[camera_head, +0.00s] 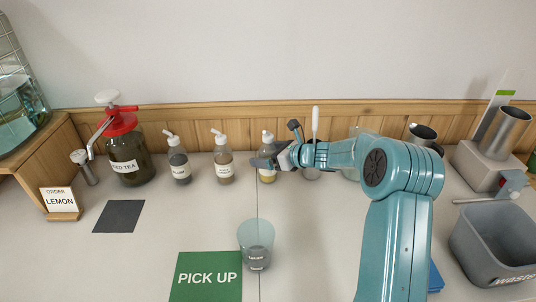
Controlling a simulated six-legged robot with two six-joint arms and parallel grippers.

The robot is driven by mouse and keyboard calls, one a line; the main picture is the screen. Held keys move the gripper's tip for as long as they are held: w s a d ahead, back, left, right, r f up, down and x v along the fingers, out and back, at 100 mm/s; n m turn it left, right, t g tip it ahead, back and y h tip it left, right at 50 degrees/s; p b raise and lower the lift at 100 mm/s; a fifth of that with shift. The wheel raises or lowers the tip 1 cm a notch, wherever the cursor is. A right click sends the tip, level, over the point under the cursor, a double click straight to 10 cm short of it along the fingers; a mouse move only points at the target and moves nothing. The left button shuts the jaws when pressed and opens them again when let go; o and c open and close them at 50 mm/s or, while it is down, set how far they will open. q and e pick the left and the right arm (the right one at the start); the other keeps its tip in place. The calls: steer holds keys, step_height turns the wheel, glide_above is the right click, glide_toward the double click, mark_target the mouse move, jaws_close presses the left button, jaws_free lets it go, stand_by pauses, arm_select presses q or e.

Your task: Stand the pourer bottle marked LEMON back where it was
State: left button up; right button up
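A small clear pourer bottle with a white top and yellow liquid (267,178) stands upright on the counter, the right one of three similar bottles. Its label is partly covered and I cannot read it. My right gripper (279,145) is at this bottle's upper right side, its dark fingers spread apart, one across the bottle's front. I cannot tell whether it touches the bottle. The order card (60,202) at the left reads LEMON. My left gripper is not in view.
Two other pourer bottles (179,165) (224,165) stand to the left, beside a red-topped tea jar (130,160). A clear cup (256,248) stands by the green PICK UP mat (205,292). A grey waste bin (490,250) is at the right.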

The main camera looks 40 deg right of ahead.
stand_by(0.6)
steer(key=v, duration=0.8)
steer(key=shift+p, duration=0.35)
stand_by(0.9)
steer(key=v, duration=1.6)
steer(key=shift+r+b, duration=0.2)
steer(key=shift+b, duration=0.25)
steer(key=shift+s, duration=0.1)
